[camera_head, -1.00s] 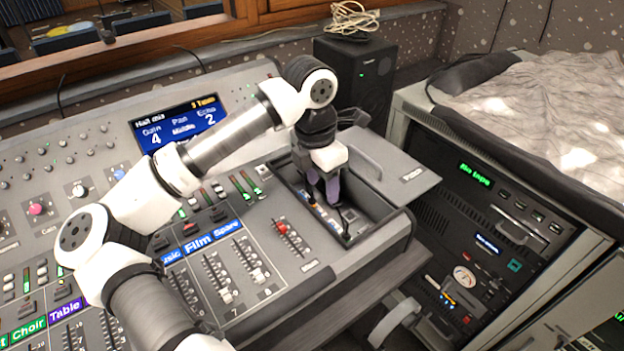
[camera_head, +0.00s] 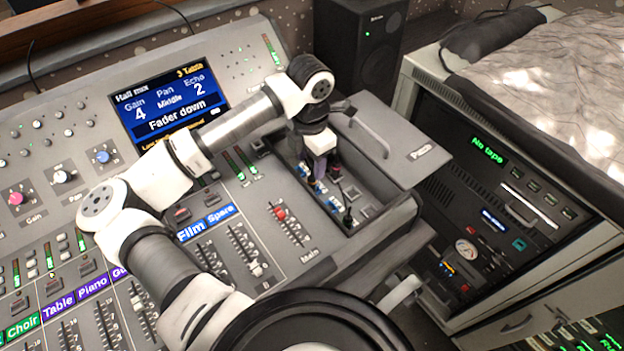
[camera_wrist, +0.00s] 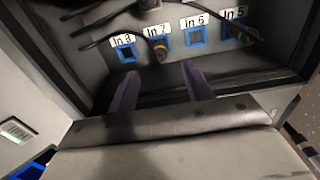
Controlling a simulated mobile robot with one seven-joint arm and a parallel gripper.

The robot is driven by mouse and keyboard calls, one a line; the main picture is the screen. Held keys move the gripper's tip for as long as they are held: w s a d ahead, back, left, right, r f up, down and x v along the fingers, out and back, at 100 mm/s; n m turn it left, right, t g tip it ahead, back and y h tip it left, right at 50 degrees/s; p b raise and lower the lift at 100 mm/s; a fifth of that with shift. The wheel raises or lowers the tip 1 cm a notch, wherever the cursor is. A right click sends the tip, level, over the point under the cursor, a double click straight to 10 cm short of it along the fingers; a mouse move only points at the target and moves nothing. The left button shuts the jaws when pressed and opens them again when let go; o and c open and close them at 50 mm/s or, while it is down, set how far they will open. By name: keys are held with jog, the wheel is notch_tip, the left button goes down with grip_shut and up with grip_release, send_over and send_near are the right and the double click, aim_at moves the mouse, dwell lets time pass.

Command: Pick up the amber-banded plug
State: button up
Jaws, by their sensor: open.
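In the wrist view, a dark plug with an amber band (camera_wrist: 161,52) sits in the blue-framed socket labelled In 7. A dark cable runs near it. My gripper (camera_wrist: 160,84) has its two purple fingers apart, with nothing between them. The fingertips point towards the socket row, one on each side of the In 7 column, and look short of the plug. In the head view, my gripper (camera_head: 318,172) reaches down into the open patch bay (camera_head: 388,228). I cannot make out the amber band there.
Empty blue-framed sockets In 8 (camera_wrist: 125,52) and In 6 (camera_wrist: 195,37) flank the plug. Another plug (camera_wrist: 241,33) with a cable is at In 5. The bay's walls enclose the gripper closely. The Patch lid (camera_head: 400,150) lies open to the right, beside the mixing desk's faders (camera_head: 285,222).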

aim_at(312, 176)
jog(key=shift+w+d+f+p, duration=0.1)
jog(key=shift+f+p, duration=0.6)
jog(key=shift+f, duration=0.7)
jog(key=shift+d+f+p, duration=0.1)
jog(key=shift+f+p, duration=0.55)
jog(key=shift+f, duration=0.7)
grip_shut()
